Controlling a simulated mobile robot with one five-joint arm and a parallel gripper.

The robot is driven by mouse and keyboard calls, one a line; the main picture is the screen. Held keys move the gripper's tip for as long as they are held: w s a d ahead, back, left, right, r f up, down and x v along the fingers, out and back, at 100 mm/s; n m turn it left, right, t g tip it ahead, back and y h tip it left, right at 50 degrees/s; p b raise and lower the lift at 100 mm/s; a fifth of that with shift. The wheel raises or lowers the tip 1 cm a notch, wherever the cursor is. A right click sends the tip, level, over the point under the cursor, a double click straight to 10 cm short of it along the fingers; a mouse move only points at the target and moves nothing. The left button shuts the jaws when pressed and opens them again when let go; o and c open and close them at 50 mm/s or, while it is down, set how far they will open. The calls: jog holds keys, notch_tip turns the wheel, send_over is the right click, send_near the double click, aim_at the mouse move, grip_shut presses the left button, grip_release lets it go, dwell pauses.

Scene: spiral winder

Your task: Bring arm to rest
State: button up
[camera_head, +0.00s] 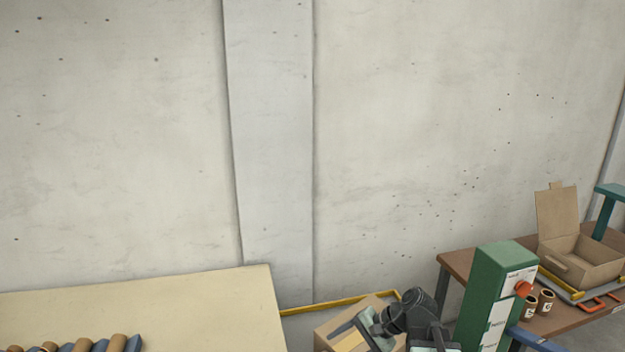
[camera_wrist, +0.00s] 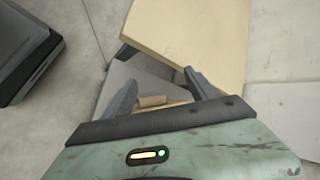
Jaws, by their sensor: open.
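My gripper shows in the wrist view (camera_wrist: 160,78), with its two dark fingers spread apart and nothing held between them. Beyond and below the fingers lies a small tan roll or block (camera_wrist: 152,101), apart from the fingers as far as I can tell. In the head view my dark, folded arm shows at the bottom centre, with the gripper end over a cardboard box (camera_head: 380,305). The fingertips are only partly visible there.
A cream board (camera_head: 150,310) fills the lower left, with several brown and blue rolls (camera_head: 118,343) in front. At right stand a green control post (camera_head: 491,290) and a brown table (camera_head: 460,262) with an open carton (camera_head: 588,262). The concrete wall is behind.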

jog(key=s+d+f+n+g+h, duration=0.2)
jog(key=s+d+f+n+h, duration=0.3)
jog(key=d+n+h, duration=0.2)
jog(key=shift+d+h, duration=0.4)
jog(key=shift+h, duration=0.3)
jog(key=shift+f, duration=0.1)
